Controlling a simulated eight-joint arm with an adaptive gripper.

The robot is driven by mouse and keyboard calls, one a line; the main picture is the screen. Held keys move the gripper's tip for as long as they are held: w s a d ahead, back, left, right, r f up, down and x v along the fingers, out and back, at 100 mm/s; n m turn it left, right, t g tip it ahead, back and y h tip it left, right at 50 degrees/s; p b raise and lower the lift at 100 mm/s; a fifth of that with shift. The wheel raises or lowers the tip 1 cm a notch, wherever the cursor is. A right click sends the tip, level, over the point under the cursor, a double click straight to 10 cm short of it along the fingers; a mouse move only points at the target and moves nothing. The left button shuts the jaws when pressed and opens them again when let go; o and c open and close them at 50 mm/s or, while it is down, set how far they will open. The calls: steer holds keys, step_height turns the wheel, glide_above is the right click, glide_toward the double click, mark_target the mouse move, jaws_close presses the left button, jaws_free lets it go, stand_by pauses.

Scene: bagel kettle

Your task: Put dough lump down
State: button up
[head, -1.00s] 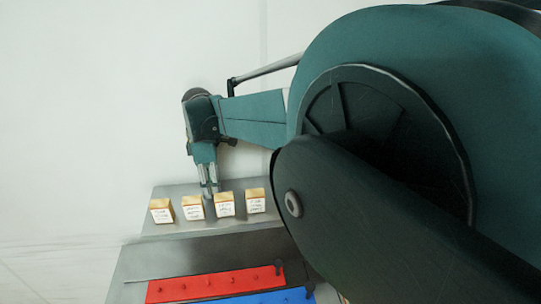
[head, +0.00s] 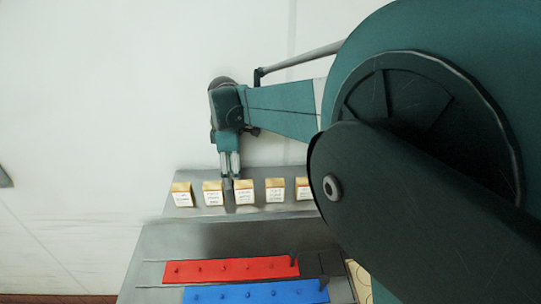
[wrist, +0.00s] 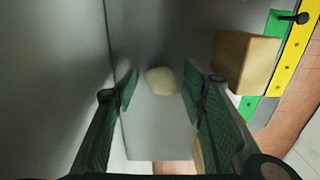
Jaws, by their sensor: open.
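The dough lump (wrist: 160,80) is a pale, rounded blob on a smooth grey surface in the wrist view. My gripper (wrist: 160,88) is open, with one green finger pad on each side of the lump. A narrow gap shows on the left; the lump lies close to the right pad, and I cannot tell if they touch. The lump cannot be made out there.
Several tan boxes with white written labels stand in a row close to the fingers. A tan block (wrist: 246,62) is right of the gripper in the wrist view, near green and yellow strips (wrist: 292,48). Red (head: 230,270) and blue (head: 255,292) strips lie nearer in the head view.

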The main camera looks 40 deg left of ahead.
steer(key=shift+r, duration=0.1)
step_height(320, 180, up, 12)
stand_by(0.6)
stand_by(0.6)
steer(key=shift+w, duration=0.1)
